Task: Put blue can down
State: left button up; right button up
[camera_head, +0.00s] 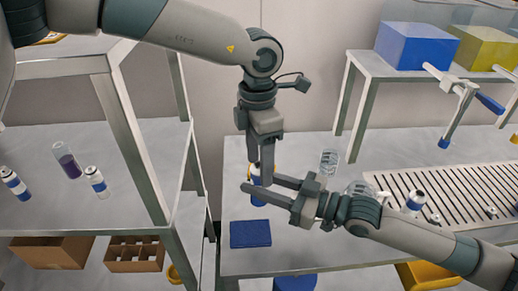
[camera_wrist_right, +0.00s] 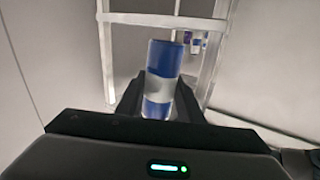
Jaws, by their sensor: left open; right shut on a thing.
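The blue can (camera_wrist_right: 160,85), with a white band, stands between the fingers of my right gripper (camera_wrist_right: 158,98) in the right wrist view. In the head view my right gripper (camera_head: 262,190) reaches in from the right and is shut on the can (camera_head: 258,197), whose lower blue part shows between the fingers. My left gripper (camera_head: 262,170) points down just above the can, open, and partly hides its top. A flat blue square pad (camera_head: 250,234) lies on the table in front of the can. Whether the can touches the table is unclear.
The grey table (camera_head: 290,262) has a clear glass jar (camera_head: 328,162) behind my right gripper and a slatted conveyor (camera_head: 450,190) at right. A left shelf (camera_head: 60,190) holds cans and a vial (camera_head: 66,160).

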pick_arm(q)
jog(key=shift+f, duration=0.25)
jog(key=c, duration=1.1)
jog(key=shift+c, duration=0.2)
pick_arm(e)
jog(key=o, duration=1.2)
jog(key=shift+o, duration=0.2)
jog(key=shift+d, duration=0.15)
jog(key=v, duration=1.1)
jog(key=shift+s+d, duration=0.2)
jog(key=shift+d, duration=0.1)
jog(key=shift+f, duration=0.1)
